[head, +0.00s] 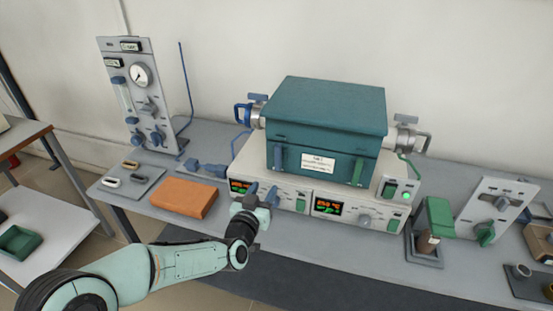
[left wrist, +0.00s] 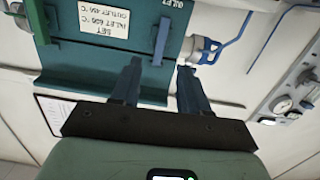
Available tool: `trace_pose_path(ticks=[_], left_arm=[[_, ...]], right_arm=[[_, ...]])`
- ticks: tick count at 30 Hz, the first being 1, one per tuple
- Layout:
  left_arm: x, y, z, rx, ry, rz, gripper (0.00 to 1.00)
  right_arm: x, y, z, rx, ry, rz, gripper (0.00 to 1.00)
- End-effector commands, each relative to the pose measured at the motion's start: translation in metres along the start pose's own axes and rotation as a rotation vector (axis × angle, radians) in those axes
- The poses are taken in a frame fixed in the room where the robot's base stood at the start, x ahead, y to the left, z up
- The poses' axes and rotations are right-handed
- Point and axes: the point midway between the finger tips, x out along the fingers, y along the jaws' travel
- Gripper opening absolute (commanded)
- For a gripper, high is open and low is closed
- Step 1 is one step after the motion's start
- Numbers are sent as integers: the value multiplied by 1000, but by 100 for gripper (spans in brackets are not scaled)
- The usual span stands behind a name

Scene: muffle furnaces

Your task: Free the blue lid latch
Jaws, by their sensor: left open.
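The teal furnace box (head: 325,115) with its lid stands on a pale control unit. The blue lid latch (head: 278,157) hangs near-upright on the left of its front face; it also shows in the left wrist view (left wrist: 161,42). A green latch (head: 358,170) is on the right of the same face, and shows in the left wrist view (left wrist: 38,20). My left gripper (head: 262,190) is open and empty, below and in front of the blue latch. In the left wrist view its fingertips (left wrist: 160,64) lie either side of the latch's end, apart from it. My right gripper is out of view.
The control unit (head: 285,190) has lit displays and knobs close to my left gripper. An orange block (head: 184,197) lies left on the bench. A blue-handled fitting (head: 246,115) sticks out left of the furnace. A gauge panel (head: 140,95) stands at the back left.

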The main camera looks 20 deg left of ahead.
Motion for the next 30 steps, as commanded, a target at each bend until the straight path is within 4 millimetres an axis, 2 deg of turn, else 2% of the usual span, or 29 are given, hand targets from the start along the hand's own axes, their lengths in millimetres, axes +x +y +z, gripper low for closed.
trace_pose_path(ticks=[1, 2, 5, 11, 21, 30], left_arm=[[0, -1, -15, 12, 38, -6, 45], [0, 0, -22, 17, 54, -8, 45], [3, 0, -33, 25, 77, -11, 45], [31, 0, -35, 22, 76, -11, 45], [97, 0, -39, 20, 73, -10, 45], [128, -1, -41, 22, 72, -9, 45]], right_arm=[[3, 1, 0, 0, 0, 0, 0], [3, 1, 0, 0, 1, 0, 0], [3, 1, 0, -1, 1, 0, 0], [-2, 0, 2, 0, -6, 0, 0], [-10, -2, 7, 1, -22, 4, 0], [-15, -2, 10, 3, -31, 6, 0]])
